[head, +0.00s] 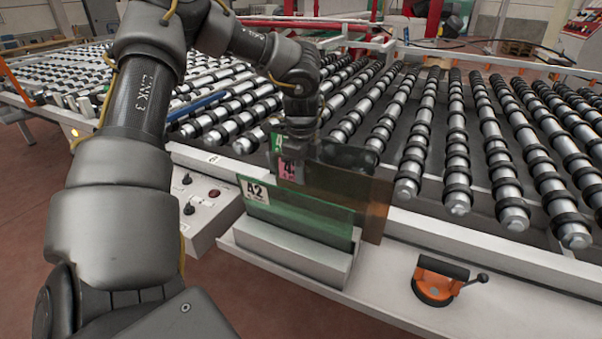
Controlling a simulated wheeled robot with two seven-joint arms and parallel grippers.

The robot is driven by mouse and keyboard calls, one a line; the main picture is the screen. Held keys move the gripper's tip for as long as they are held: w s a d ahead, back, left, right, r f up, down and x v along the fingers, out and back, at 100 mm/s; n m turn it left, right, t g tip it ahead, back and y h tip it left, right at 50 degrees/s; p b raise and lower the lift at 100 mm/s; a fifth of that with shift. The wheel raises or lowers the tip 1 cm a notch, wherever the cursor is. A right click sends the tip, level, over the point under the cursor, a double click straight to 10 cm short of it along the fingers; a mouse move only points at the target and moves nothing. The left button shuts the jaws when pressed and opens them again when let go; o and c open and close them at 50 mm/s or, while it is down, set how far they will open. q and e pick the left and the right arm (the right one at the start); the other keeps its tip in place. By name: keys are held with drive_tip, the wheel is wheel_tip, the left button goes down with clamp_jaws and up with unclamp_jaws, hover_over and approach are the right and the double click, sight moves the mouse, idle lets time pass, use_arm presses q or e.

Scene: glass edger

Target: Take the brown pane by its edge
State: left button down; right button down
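The brown pane (375,208) stands upright in a white rack (290,250) at the front edge of the roller table. Its right part shows clear of the green panes. My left arm reaches over from the left, and my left gripper (302,128) is at the top of the panes. Its fingers are dark and hard to tell from the panes, so I cannot tell whether they touch the brown pane. My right gripper is not in view.
Rows of rollers (460,150) fill the table behind the rack. An orange suction lifter (434,285) lies on the white ledge to the right. A control box (200,205) with knobs is left of the rack. The ledge between rack and lifter is clear.

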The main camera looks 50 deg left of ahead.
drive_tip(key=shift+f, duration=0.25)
use_arm(q)
drive_tip(key=c, duration=2.1)
unclamp_jaws()
drive_tip(key=o, duration=0.5)
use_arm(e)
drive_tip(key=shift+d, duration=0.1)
use_arm(q)
drive_tip(key=shift+o, duration=0.2)
drive_tip(key=shift+f, duration=0.1)
